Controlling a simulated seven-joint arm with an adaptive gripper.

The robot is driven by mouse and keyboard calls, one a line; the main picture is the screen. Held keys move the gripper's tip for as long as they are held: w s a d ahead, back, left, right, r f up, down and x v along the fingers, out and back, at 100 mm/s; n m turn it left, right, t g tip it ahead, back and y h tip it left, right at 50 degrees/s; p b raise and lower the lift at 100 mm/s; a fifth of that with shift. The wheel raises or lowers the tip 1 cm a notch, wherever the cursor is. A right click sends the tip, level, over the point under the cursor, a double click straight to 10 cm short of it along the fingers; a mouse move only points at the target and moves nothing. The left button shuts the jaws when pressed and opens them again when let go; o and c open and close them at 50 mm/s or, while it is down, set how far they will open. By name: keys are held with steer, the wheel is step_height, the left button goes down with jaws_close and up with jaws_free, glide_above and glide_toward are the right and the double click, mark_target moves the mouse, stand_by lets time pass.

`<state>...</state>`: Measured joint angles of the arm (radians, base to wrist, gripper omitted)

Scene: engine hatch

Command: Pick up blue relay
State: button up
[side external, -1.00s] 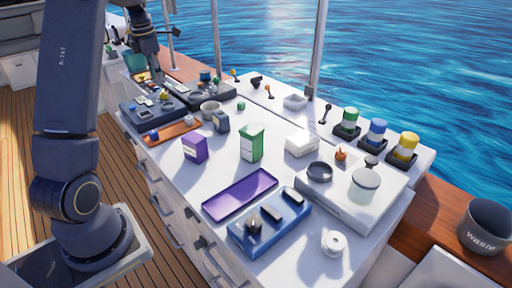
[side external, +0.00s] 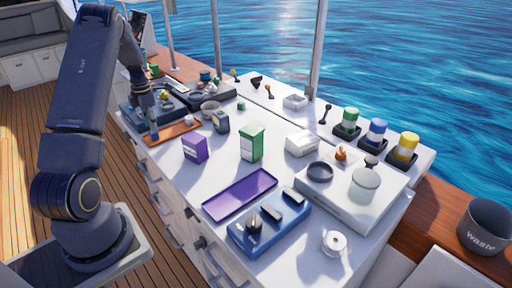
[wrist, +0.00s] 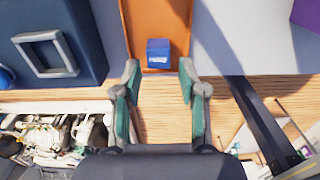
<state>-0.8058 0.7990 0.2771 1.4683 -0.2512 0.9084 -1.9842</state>
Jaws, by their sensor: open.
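The blue relay (wrist: 158,53) is a small blue block with pale lettering on its near face. It sits on the orange tray (wrist: 150,17), near the tray's end, in the wrist view. My gripper (wrist: 158,68) is open, one finger to the left and one to the right of the relay's line, with the relay between and just beyond the fingertips. No contact shows. In the side view my gripper (side external: 152,132) is low over the left end of the orange tray (side external: 184,130), and I cannot separate the relay from the fingers there.
A dark blue box (wrist: 75,15) with a square frame stands left of the tray in the wrist view. In the side view a purple box (side external: 195,148), a green box (side external: 252,142) and a purple tray (side external: 240,194) stand nearer on the white counter (side external: 205,175).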

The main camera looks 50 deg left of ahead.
mark_target(154, 135)
step_height(154, 135, down, 4)
steer(key=shift+a+f, duration=0.1)
steer(key=shift+f, duration=0.15)
jaws_close()
steer(key=shift+r, duration=0.15)
